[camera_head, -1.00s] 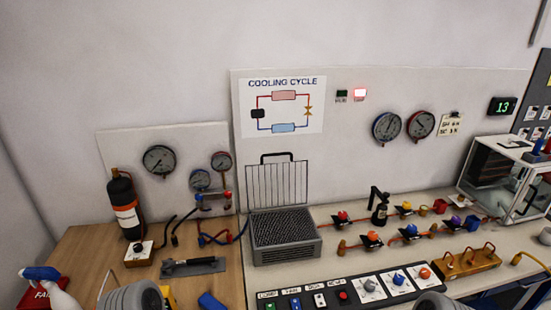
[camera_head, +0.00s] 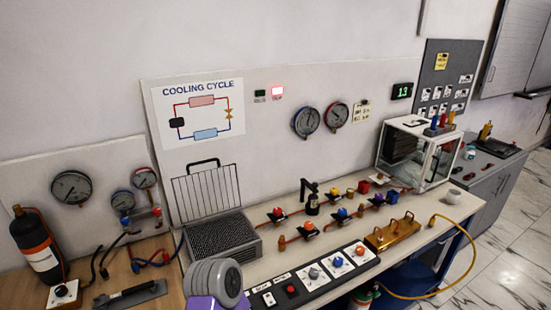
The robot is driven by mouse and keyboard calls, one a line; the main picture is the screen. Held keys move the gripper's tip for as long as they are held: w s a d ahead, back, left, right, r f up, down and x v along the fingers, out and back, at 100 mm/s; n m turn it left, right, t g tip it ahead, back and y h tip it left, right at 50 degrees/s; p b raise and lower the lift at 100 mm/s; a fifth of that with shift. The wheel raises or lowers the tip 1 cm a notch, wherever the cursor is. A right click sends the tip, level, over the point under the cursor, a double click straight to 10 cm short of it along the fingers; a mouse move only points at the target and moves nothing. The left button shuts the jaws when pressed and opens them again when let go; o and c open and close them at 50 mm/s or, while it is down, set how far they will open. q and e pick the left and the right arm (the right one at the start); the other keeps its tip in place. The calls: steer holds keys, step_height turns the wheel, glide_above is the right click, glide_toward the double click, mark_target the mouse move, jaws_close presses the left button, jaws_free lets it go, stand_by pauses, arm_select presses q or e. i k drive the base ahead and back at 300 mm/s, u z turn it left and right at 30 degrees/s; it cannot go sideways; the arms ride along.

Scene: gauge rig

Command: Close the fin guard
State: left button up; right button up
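The fin guard (camera_head: 205,190) is a wire grille with a dark handle on its top edge. It stands raised, nearly upright, along the back edge of the grey finned box (camera_head: 222,238). The box's finned top is uncovered, and its front lower left corner is partly hidden by a grey rounded part of my arm. Neither of my grippers can be made out in view, so nothing shows touching the guard.
Colored valves (camera_head: 342,213) line the bench right of the box. A switch panel (camera_head: 325,272) lies in front, with a brass manifold (camera_head: 392,233) beside it. A black bottle (camera_head: 37,248) stands at left. A glass-sided case (camera_head: 420,155) stands at the back right.

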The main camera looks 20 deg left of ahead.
mark_target(217, 160)
steer(key=z, duration=1.5)
steer(key=k, duration=1.15)
steer(key=u, duration=1.5)
